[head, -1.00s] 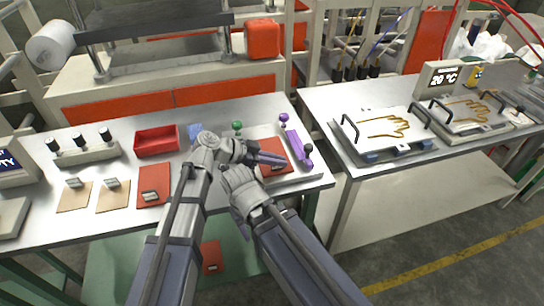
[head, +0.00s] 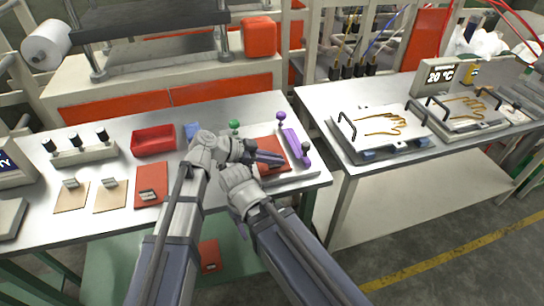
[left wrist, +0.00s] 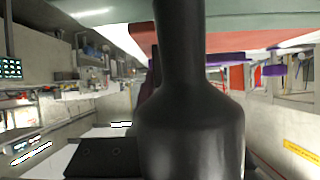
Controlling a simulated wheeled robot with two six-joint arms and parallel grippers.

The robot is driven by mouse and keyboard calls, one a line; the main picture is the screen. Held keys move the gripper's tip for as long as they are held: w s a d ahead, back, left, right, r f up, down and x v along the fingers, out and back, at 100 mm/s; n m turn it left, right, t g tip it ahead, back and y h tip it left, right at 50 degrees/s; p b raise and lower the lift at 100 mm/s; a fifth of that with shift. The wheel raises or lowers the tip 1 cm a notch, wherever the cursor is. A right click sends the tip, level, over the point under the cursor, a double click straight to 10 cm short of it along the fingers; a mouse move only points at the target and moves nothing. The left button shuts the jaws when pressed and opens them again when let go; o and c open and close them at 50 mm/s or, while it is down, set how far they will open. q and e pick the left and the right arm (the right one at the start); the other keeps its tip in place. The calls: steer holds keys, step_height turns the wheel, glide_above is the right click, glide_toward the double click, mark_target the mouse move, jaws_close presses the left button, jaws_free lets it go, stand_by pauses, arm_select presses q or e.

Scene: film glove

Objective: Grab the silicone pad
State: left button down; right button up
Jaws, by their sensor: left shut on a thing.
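Red-orange flat pads look like silicone. One pad (head: 283,145) lies on a metal tray (head: 298,175) on the near bench, partly hidden by my left gripper. Another pad (head: 151,172), with a small grey-topped piece on it, lies to the left. My left gripper (head: 268,158) is over the tray pad, shut on a dark thing. A black bottle-shaped thing (left wrist: 190,125) fills the middle of the left wrist view; I cannot tell whether it is what is held. My right gripper (head: 238,180) is just in front of the tray; its jaws are not clear.
A purple bar (head: 295,148) with knobs edges the tray's right side; a green knob (head: 234,125) stands behind. A red bin (head: 154,140) stands left. Two tan pads (head: 72,197) lie further left. A second bench at right bears glove plates (head: 375,145).

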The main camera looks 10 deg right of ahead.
arm_select(q)
steer(key=shift+r, duration=0.1)
step_height(320, 180, up, 10)
steer(key=p, duration=1)
